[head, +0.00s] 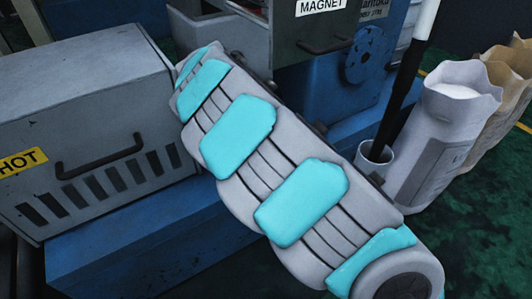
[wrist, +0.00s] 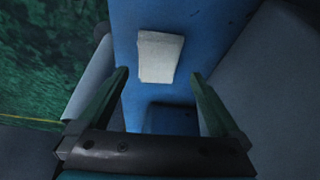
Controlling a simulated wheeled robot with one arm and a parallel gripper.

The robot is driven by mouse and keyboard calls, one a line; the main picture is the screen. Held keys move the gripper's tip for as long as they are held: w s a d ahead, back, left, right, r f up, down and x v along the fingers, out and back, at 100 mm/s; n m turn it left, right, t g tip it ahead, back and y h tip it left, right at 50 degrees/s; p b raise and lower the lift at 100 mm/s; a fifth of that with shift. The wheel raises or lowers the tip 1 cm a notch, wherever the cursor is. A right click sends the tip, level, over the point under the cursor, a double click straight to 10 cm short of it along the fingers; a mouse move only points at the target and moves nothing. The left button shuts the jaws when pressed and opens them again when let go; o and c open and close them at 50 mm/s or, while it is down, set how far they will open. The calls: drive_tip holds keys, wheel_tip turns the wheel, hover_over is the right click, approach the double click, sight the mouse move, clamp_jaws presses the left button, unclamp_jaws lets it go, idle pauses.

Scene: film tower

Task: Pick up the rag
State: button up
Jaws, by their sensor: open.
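The rag looks like a small off-white folded cloth (wrist: 160,56) lying on a blue surface (wrist: 205,22) in the wrist view. My gripper (wrist: 159,73) is open, with its two dark green fingers spread wide. The rag shows between and a little beyond the fingertips, and nothing is held. I cannot tell exactly how far the fingertips are above it. In the head view my arm crosses the middle of the picture. The rag and my gripper do not show there.
In the head view a grey box with a HOT label (head: 90,110) stands on a blue base (head: 150,240) at left. A panel marked MAGNET (head: 312,40) is behind my arm. A white sack (head: 440,130) and a cup with a black rod (head: 374,158) stand at right.

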drive_tip(key=x, duration=0.5)
drive_tip(key=shift+s, duration=0.15)
drive_tip(key=shift+r, duration=0.1)
drive_tip(key=c, duration=1.2)
